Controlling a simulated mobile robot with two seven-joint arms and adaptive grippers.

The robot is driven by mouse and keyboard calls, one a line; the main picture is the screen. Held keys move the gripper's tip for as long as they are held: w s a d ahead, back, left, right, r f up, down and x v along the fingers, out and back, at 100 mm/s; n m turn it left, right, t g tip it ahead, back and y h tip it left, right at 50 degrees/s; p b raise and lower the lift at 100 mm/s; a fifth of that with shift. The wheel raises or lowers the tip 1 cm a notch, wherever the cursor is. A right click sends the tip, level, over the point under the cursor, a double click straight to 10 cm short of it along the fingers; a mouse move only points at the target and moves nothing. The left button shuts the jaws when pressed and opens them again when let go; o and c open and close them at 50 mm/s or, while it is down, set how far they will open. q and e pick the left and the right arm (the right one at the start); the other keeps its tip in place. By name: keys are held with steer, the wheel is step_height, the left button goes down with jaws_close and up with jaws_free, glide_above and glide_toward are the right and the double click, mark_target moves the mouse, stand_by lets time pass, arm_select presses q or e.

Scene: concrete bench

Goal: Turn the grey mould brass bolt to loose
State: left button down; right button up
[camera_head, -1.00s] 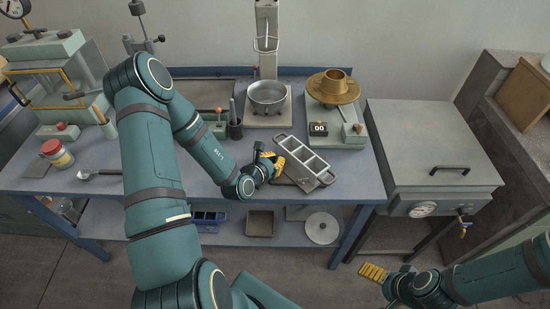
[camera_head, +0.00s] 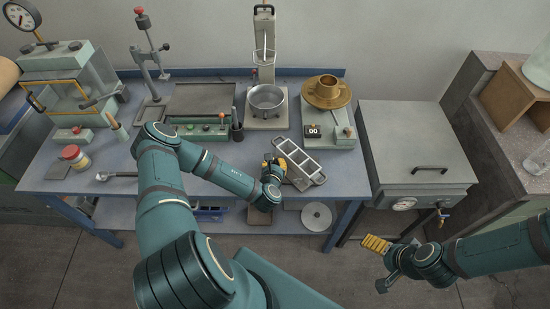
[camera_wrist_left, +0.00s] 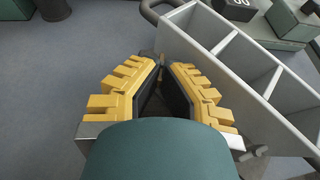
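The grey mould (camera_head: 313,171), an open metal frame with three compartments in a row, lies aslant near the front edge of the bench. It also shows at the right of the left wrist view (camera_wrist_left: 215,45). My left gripper (camera_head: 287,163) is at the mould's left side. In the left wrist view its yellow fingers (camera_wrist_left: 161,62) converge beside the mould's wall, their tips nearly together. I cannot make out the brass bolt; whether it is between the tips is hidden. My right gripper (camera_head: 374,264) is off the bench at the lower right, its fingers apart and empty.
A metal bowl (camera_head: 266,98) and a brass-coloured vessel (camera_head: 327,92) stand behind the mould. A grey lidded box (camera_head: 415,145) with a black handle stands right of the bench.

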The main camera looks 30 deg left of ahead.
arm_select(q)
steer(key=shift+d+n+g+y, duration=0.15)
steer(key=shift+n+g+y, duration=0.35)
steer(key=shift+n+y, duration=0.6)
steer(key=c, duration=1.1)
jaws_free()
steer(key=shift+c, duration=0.2)
steer(key=shift+s+d+r, duration=0.2)
steer(key=shift+s+d, duration=0.2)
steer(key=shift+d, duration=0.05)
steer(key=shift+v, duration=3.35)
steer(key=shift+a, duration=0.2)
